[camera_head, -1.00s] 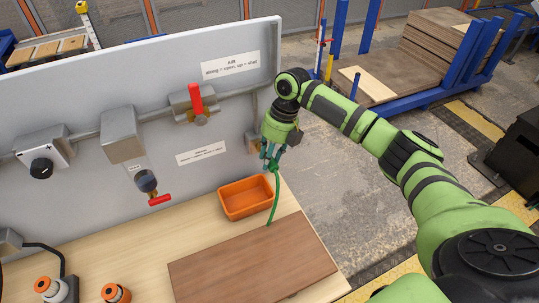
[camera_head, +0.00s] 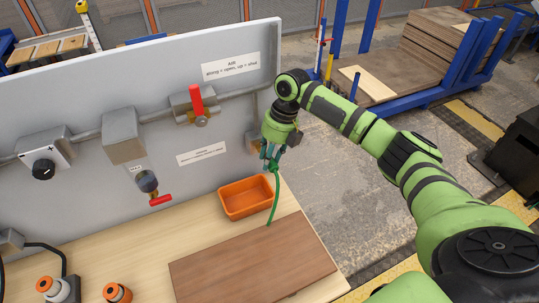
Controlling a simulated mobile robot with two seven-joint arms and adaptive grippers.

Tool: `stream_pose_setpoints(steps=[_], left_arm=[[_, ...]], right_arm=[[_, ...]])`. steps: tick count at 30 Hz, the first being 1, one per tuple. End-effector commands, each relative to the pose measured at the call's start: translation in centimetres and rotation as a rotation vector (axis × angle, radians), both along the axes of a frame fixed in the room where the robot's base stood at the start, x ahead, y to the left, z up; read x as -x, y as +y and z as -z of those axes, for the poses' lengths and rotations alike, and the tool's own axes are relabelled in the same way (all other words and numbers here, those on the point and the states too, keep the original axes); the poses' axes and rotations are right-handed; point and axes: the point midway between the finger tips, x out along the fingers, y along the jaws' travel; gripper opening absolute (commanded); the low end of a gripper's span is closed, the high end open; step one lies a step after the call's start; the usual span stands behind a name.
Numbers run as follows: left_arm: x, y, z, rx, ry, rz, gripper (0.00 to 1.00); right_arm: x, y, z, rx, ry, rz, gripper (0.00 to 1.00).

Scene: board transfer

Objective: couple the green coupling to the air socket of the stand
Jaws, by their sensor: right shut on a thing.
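My right gripper (camera_head: 270,160) is at the right end of the stand's grey panel (camera_head: 110,85), above the bench. It is shut on the green coupling (camera_head: 273,168), which is small and mostly hidden by the fingers. A green hose (camera_head: 274,205) hangs from it to the brown board. A metal fitting (camera_head: 253,142), which looks like the air socket, sits on the panel just left of the fingers and is partly hidden. I cannot tell whether the coupling touches it. The red air valve handle (camera_head: 196,99) stands upright. My left gripper is not in view.
An orange bin (camera_head: 246,212) stands on the bench below my gripper, with the brown board (camera_head: 250,262) in front. A red-handled tap (camera_head: 160,200) and a black dial (camera_head: 43,170) are on the panel. Orange-topped parts (camera_head: 117,293) stand at lower left.

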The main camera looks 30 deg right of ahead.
Motion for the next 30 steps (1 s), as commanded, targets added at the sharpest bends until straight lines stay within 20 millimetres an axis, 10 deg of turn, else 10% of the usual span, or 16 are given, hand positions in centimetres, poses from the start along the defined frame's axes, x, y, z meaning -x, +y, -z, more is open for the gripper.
stream_pose_setpoints(steps=[30], left_arm=[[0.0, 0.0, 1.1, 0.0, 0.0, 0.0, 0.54]], right_arm=[[-1.7, -0.1, 0.1, -0.001, 0.0, 0.0, 0.0]])
